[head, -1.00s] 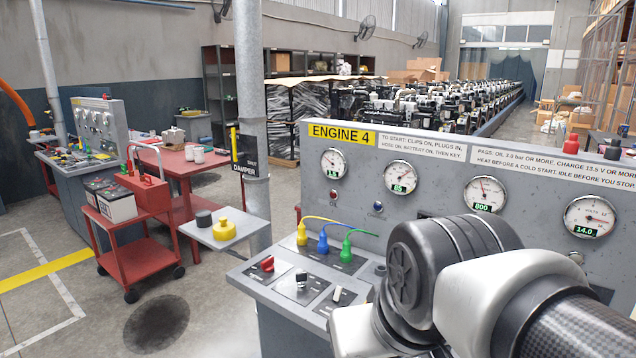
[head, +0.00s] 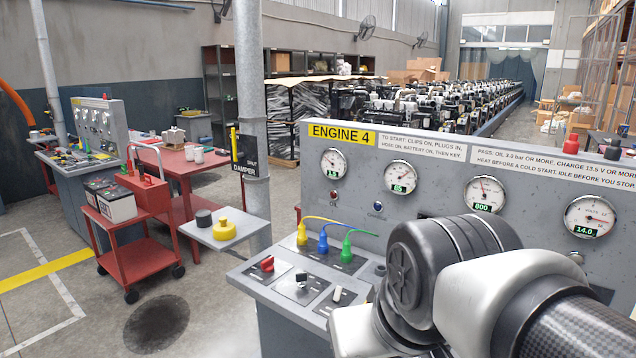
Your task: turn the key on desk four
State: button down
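Desk four is the grey console with the yellow ENGINE 4 label (head: 341,134) on its upright panel. On its sloping top are a red switch (head: 267,263), a dark-topped control with a pale stem (head: 301,279) and a small white lever (head: 336,294). The dark-topped control looks most like the key, but it is too small to be sure. Yellow, blue and green plugs with leads (head: 322,242) sit behind them. My arm covers the lower right of the desk. My gripper is not visible.
Several dial gauges (head: 484,194) line the panel; digital readouts include 800 and 14.0. A side shelf (head: 212,236) holds a yellow cap (head: 224,230) beside a pole (head: 254,110). A red trolley (head: 140,258) with batteries stands left. Floor at front left is clear.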

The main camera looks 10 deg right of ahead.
aim_at(301, 277)
jog(key=i+j, duration=0.35)
jog(key=i, duration=0.2)
jog(key=i+j+z, duration=0.1)
jog(key=i+j, duration=0.25)
jog(key=i, duration=0.25)
